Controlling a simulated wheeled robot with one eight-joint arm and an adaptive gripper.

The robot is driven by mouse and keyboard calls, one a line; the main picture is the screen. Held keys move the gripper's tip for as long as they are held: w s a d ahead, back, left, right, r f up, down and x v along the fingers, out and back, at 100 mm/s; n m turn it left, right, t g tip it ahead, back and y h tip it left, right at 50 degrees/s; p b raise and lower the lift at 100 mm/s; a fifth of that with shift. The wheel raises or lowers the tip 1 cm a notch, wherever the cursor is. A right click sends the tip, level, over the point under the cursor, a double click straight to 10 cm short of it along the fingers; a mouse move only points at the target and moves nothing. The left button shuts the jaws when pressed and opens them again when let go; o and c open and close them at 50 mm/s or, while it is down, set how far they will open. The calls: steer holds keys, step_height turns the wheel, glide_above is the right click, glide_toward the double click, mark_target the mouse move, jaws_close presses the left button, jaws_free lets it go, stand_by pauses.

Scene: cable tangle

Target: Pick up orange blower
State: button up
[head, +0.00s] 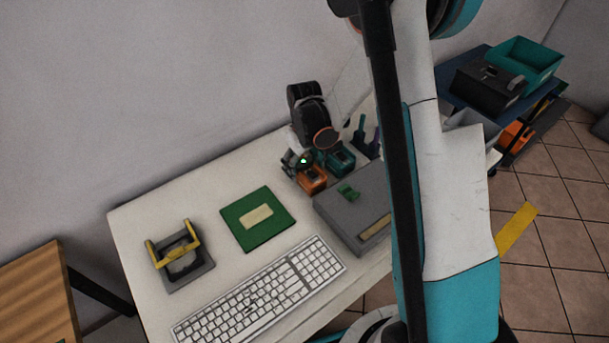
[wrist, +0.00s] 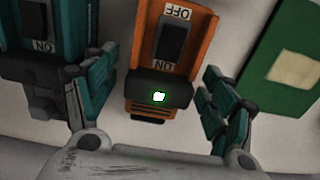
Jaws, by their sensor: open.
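The orange blower (head: 313,181) lies on the white table near the back, below my arm's end. The wrist view shows it upper centre (wrist: 184,45), with a black switch marked OFF and ON and a dark near end bearing a bright green spot. My gripper (wrist: 150,98) is open, with one teal finger on each side of the blower's near end. A gap shows on the right side; I cannot tell whether the left finger touches anything.
A teal device (wrist: 45,50) with a similar switch lies close left of the blower in the wrist view. A green mat (head: 247,236), a grey box (head: 335,206), a white keyboard (head: 262,292) and a yellow-handled grey device (head: 190,275) share the table. Bare tabletop separates them.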

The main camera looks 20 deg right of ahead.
mark_target(305, 162)
steer(key=shift+f, duration=0.3)
steer(key=c, duration=1.4)
steer(key=shift+o, duration=0.2)
steer(key=shift+r, duration=0.1)
step_height(305, 162, up, 20)
steer(key=p, duration=0.5)
